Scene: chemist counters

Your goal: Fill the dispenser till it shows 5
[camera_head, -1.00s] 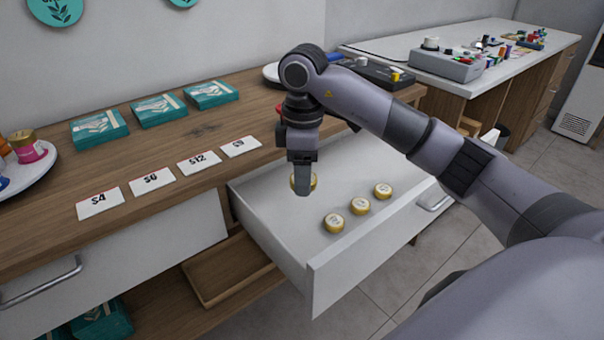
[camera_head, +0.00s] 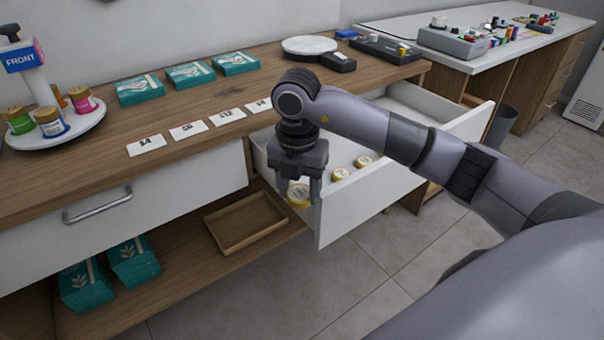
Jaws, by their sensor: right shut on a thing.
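My right gripper (camera_head: 298,196) points down and is shut on a gold-lidded jar (camera_head: 299,192), near the front left corner of the open white drawer (camera_head: 333,212). Gold-lidded jars stand in the drawer just right of the gripper, a nearer jar (camera_head: 339,174) and a farther jar (camera_head: 363,161). My arm hides part of the drawer. A white round stand (camera_head: 75,137) at the left bears a "FRONT" sign (camera_head: 21,57) and several colored jars. I cannot tell which thing is the dispenser, and no readout showing 5 is legible. My left gripper is out of view.
Price cards (camera_head: 146,145) and teal boxes (camera_head: 190,75) lie on the wooden counter (camera_head: 95,175). A wooden tray (camera_head: 247,225) and more teal boxes (camera_head: 134,262) sit on the lower shelf. A white round plate (camera_head: 309,45) is at the back. Floor in front is clear.

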